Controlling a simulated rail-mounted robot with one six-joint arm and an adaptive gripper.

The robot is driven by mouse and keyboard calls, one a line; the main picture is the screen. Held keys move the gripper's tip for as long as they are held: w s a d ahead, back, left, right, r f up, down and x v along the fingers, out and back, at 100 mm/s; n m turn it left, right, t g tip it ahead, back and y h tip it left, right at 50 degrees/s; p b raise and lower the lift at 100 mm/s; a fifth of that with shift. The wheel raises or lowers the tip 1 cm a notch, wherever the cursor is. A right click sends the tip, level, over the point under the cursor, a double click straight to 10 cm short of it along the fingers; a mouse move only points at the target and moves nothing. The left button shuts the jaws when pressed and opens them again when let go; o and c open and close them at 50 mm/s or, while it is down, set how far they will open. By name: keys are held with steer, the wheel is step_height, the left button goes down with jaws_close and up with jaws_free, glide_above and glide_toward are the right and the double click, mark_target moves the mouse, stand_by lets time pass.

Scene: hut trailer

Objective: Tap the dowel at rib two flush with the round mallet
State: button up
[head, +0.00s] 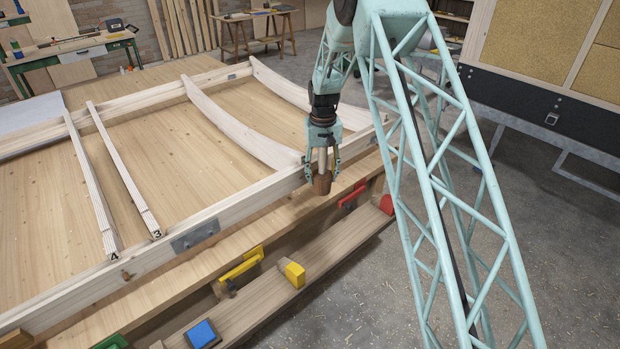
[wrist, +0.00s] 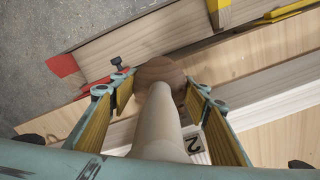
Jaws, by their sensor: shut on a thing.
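My gripper (head: 322,168) is shut on the round mallet, with its fingers either side of the pale handle (wrist: 156,125). The mallet's round brown head (head: 322,185) points down, beside the outer face of the frame's front beam (head: 240,203). The head also shows in the wrist view (wrist: 160,72), beyond the fingertips. Rib two (head: 240,125) is a curved pale board ending at the front beam, left of my gripper. Its number label (wrist: 193,144) shows beside the handle in the wrist view. I cannot make out the dowel at rib two in either view.
Ribs marked 4 (head: 92,185) and 3 (head: 124,170) lie left. A small brown peg (head: 125,274) protrudes from the front beam near rib 4. Yellow (head: 240,265) and red (head: 351,196) clamps sit along the bench edge. Yellow (head: 292,272) and blue (head: 203,333) blocks lie on the lower plank.

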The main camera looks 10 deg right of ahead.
mark_target(325, 179)
steer(key=d, duration=0.7)
steer(key=shift+s+d, duration=0.15)
steer(key=shift+s, duration=0.15)
steer(key=s+a, duration=0.1)
steer(key=a, duration=0.1)
steer(key=s+a, duration=0.1)
steer(key=a, duration=0.1)
steer(key=s+a, duration=0.1)
steer(key=a, duration=0.2)
steer(key=shift+b, duration=0.35)
steer(key=w+a, duration=0.1)
steer(key=w, duration=0.2)
steer(key=w+a+p, duration=0.1)
steer(key=shift+w+a, duration=0.2)
steer(key=shift+a, duration=0.1)
steer(key=d, duration=0.9)
steer(key=shift+s+d, duration=0.15)
steer(key=shift+s, duration=0.3)
